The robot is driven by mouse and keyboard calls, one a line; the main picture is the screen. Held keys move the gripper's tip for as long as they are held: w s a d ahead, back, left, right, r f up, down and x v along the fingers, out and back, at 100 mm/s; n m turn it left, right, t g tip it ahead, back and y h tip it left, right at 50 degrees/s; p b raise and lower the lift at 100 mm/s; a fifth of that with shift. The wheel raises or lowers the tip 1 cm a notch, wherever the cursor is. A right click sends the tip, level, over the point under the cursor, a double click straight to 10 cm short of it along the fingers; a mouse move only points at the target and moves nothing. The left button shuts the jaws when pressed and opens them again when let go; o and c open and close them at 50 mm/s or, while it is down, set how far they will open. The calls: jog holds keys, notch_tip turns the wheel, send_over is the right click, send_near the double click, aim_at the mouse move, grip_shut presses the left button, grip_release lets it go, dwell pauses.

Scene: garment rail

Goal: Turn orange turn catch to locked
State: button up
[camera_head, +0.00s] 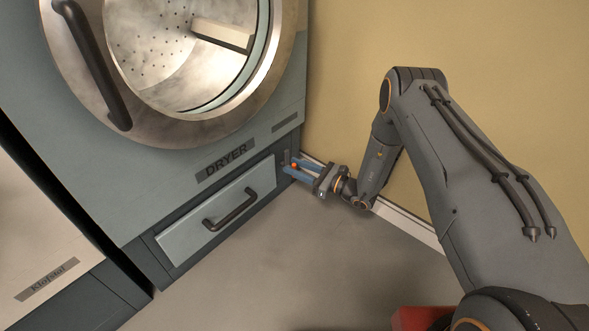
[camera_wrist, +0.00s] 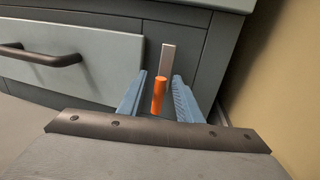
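The orange turn catch (camera_wrist: 159,94) is on the dark lower frame of the dryer, right of the drawer. It points out toward the camera in the wrist view, in front of an upright grey plate (camera_wrist: 168,58). It also shows as a small orange spot in the head view (camera_head: 294,166). My gripper (camera_head: 293,168) is at the dryer's lower right corner. Its two blue fingers (camera_wrist: 160,95) are spread on either side of the catch, with a gap visible on both sides. Whether the catch is locked cannot be told.
The dryer drawer (camera_head: 217,214) with its dark bar handle (camera_head: 231,207) is left of the catch and looks shut. The round dryer door (camera_head: 180,60) is above. A tan wall (camera_head: 350,60) stands close on the right.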

jog(key=shift+w+a, duration=0.15)
jog(key=shift+a, duration=0.2)
